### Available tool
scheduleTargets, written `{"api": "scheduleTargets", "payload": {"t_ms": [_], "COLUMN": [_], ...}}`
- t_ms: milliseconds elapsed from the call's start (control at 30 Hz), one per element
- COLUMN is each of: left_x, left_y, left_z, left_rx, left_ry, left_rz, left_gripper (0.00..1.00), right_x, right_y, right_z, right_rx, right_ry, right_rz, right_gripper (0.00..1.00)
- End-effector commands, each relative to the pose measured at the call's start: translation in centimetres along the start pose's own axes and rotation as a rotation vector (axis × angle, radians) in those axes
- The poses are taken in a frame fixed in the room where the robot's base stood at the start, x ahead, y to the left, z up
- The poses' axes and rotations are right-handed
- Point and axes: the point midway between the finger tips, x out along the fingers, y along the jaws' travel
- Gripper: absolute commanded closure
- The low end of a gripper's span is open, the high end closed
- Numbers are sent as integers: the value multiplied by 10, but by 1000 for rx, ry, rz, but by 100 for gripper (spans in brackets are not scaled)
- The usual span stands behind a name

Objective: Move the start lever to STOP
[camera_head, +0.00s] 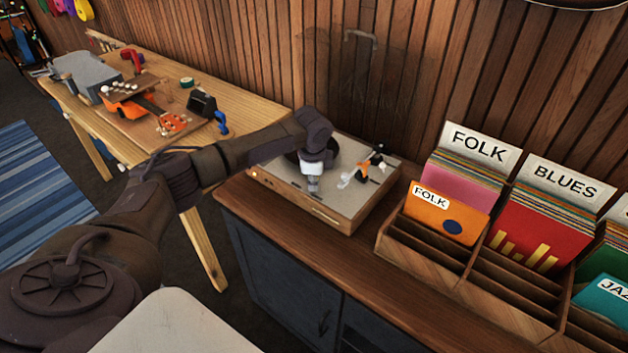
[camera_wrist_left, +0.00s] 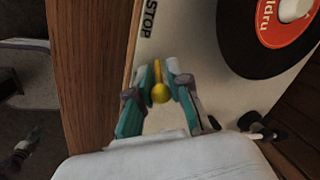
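The record player (camera_head: 341,203) stands on the wooden cabinet, its plate partly hidden by my left arm. In the left wrist view, the start lever (camera_wrist_left: 160,92) is a yellow stick with a round knob. The word STOP (camera_wrist_left: 149,18) is printed on the plate further up, near the edge. My left gripper (camera_head: 312,184) is low over the front of the plate. In the wrist view its teal fingers (camera_wrist_left: 163,76) are close together on both sides of the lever and appear shut on it. The lever is hidden in the head view. My right gripper is not in view.
A black record with a red label (camera_wrist_left: 283,22) lies on the plate. The tonearm (camera_head: 360,170) is at its right. A wooden record rack (camera_head: 430,245) stands right of the player. A workbench (camera_head: 245,100) with ukulele parts is at left.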

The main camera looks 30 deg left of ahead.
Motion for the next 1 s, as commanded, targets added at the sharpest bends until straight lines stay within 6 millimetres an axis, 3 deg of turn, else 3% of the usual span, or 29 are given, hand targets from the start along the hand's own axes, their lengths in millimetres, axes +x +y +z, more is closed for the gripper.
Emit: {"api": "scheduleTargets", "payload": {"t_ms": [433, 700, 1000], "left_x": [-1, 0, 5], "left_y": [0, -3, -8], "left_z": [2, 6, 13], "left_rx": [-9, -41, -85], "left_ry": [29, 161, 376], "left_rz": [21, 107, 237], "left_gripper": [100, 100, 100], "right_x": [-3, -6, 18], "right_y": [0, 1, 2], "right_z": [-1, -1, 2], "right_rx": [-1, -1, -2], "right_ry": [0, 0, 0], "right_rz": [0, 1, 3], "right_gripper": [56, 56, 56]}}
